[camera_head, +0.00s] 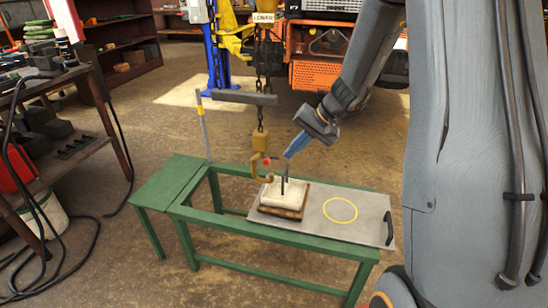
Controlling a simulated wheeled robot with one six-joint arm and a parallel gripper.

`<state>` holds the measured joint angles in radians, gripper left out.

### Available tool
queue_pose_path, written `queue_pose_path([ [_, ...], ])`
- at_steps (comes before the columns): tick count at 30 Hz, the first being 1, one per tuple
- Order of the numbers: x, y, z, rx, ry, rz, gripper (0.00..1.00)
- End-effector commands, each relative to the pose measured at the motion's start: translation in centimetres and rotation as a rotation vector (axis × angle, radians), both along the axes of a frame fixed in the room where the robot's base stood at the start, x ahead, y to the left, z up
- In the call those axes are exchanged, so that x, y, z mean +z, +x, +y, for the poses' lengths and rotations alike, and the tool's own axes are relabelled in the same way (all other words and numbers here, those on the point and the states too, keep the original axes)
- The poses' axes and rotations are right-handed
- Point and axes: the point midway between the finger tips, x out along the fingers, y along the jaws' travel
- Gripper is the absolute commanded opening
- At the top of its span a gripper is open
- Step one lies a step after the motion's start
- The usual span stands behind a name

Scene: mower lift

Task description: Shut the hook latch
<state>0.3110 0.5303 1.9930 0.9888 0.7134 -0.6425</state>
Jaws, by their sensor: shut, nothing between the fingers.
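The yellow-brown hook (257,168) hangs upright on a chain (260,110) below the hoist. A small red spot (266,161) shows at its mouth, with a small pale part beside it. At this size I cannot tell the latch's exact position. My gripper (288,155) has blue fingers and is shut and empty. Its tips point down and left, just right of the hook's mouth. I cannot tell whether they touch the latch. Below the hook, a cream block (277,206) with a dark upright pin (284,186) sits on a brown base.
The green bench (180,178) carries a grey plate (373,208) with a yellow ring (341,210) and a dark handle (389,228). A grey bar (244,97) is level with the chain. Floor is clear behind the bench.

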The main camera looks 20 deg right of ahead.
Motion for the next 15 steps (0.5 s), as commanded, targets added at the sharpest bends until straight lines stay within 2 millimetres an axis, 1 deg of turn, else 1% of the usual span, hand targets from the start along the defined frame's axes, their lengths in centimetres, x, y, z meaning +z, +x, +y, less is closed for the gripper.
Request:
queue_pose_path([
  [1,-0.3,1.5,-1.1,-0.031,0.022,-0.022,0.0],
  [3,-0.5,3.3,-2.3,-0.063,0.049,-0.055,0.0],
  [6,-0.6,5.1,-3.5,-0.098,0.073,-0.09,0.0],
  [10,-0.6,6.2,-4.4,-0.12,0.086,-0.115,0.0],
  [15,-0.6,6.4,-4.5,-0.124,0.089,-0.12,0.0],
])
